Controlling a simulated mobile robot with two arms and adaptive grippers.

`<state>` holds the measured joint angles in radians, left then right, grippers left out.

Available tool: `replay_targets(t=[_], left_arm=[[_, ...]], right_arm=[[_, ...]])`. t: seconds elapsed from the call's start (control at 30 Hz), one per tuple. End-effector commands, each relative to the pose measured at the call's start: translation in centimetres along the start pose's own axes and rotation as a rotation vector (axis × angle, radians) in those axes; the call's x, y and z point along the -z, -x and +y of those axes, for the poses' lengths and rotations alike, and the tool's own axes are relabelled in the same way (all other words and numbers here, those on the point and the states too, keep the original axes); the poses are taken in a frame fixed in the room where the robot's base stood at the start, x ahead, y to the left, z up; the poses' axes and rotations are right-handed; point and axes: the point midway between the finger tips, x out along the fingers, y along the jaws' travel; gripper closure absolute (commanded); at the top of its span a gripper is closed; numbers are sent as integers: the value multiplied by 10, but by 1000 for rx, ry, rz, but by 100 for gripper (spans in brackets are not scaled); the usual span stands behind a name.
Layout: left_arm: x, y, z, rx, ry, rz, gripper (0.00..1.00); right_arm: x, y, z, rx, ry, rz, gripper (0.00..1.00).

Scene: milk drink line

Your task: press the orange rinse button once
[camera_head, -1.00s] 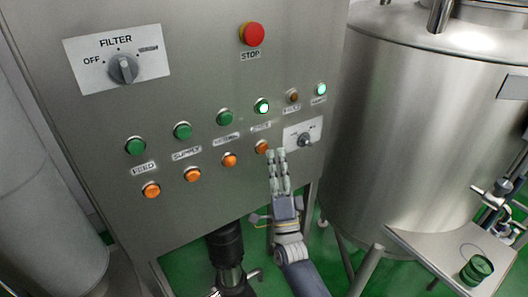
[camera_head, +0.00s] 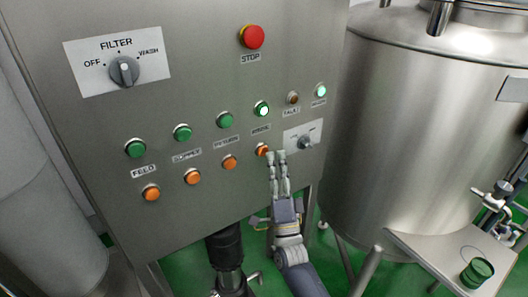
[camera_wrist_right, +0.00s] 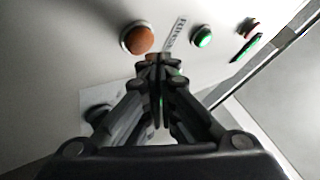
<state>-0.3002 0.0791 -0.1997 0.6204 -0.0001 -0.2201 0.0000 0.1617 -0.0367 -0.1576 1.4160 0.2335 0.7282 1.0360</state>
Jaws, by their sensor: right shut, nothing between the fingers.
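The orange rinse button (camera_head: 262,149) is on the steel panel, below the RINSE label (camera_head: 260,128) and the lit green button (camera_head: 262,108). In the right wrist view the orange button (camera_wrist_right: 137,38) shows as a round cap in a metal ring, left of the RINSE label (camera_wrist_right: 173,34). My right gripper (camera_head: 276,155) is shut and empty. Its fingertips are close to the panel, just right of the orange button in the head view. In the wrist view the tips (camera_wrist_right: 158,60) lie below and right of the button. I cannot tell whether they touch it. My left gripper is not in view.
A selector switch (camera_head: 304,142) on a white plate is close right of my fingertips. Other orange and green buttons are in rows to the left. A red STOP button (camera_head: 252,37) is above. A steel tank (camera_head: 400,120) stands right, beside a shelf with a green cup (camera_head: 477,271).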

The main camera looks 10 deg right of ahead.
Motion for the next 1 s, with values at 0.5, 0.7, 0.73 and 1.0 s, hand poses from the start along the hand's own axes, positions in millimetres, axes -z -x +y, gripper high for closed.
replay_targets(t=[0.5, 0.7, 0.73, 1.0], left_arm=[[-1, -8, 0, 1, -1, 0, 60], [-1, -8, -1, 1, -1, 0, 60], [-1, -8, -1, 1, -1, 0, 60], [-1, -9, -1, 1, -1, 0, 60]], right_arm=[[-4, -5, 5, 0, 0, 0, 100], [-4, -6, 4, 0, 0, 0, 100], [-4, -6, 4, 0, 0, 0, 100], [-5, -7, 5, 0, 0, 0, 100]])
